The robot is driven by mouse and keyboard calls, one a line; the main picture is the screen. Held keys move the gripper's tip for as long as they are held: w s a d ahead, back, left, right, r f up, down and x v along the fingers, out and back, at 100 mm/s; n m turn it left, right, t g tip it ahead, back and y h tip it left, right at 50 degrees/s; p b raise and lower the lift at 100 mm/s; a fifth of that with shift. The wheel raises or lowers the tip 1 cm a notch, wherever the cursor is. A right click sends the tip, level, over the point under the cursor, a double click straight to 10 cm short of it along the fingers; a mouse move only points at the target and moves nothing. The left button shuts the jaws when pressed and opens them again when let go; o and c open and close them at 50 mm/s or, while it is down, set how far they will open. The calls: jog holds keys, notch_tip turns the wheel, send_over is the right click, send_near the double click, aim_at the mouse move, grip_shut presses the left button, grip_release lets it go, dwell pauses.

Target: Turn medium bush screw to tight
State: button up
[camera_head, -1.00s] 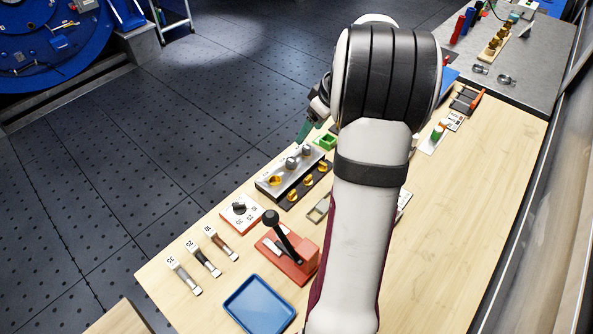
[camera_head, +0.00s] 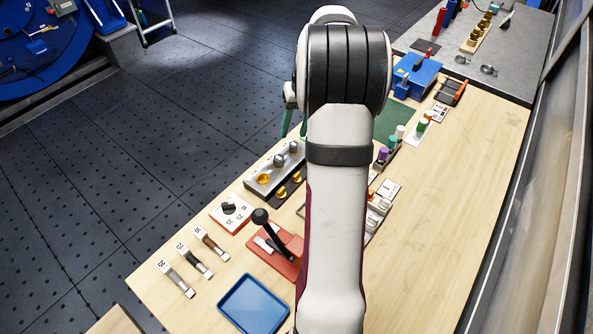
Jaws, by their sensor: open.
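A silver metal block (camera_head: 258,188) stands on the wooden bench left of my arm, with a brass piece (camera_head: 263,179) and two grey round pieces (camera_head: 279,160) in a row on it. A dark strip beside it holds brass knobs (camera_head: 281,192). I cannot tell which of these is the medium bush screw or how tight it is. My gripper (camera_head: 294,122) is partly hidden behind my arm. Its green fingers are open, point down and appear just beyond the far end of the metal block. Nothing shows between them.
A red base with a black-knobbed lever (camera_head: 262,216), a blue tray (camera_head: 254,305) and a red dial plate (camera_head: 230,213) stand nearer. A blue box (camera_head: 416,75) and coloured cylinders (camera_head: 383,154) stand right of my arm.

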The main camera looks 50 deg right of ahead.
jog(key=f+m+g, duration=0.1)
jog(key=f+m, duration=0.2)
jog(key=f, duration=0.2)
jog(key=f+m, duration=0.4)
jog(key=f, duration=0.1)
jog(key=f+m+g, duration=0.1)
jog(key=f+m, duration=0.2)
jog(key=f, duration=0.3)
jog(key=shift+d+g, duration=0.3)
grip_shut()
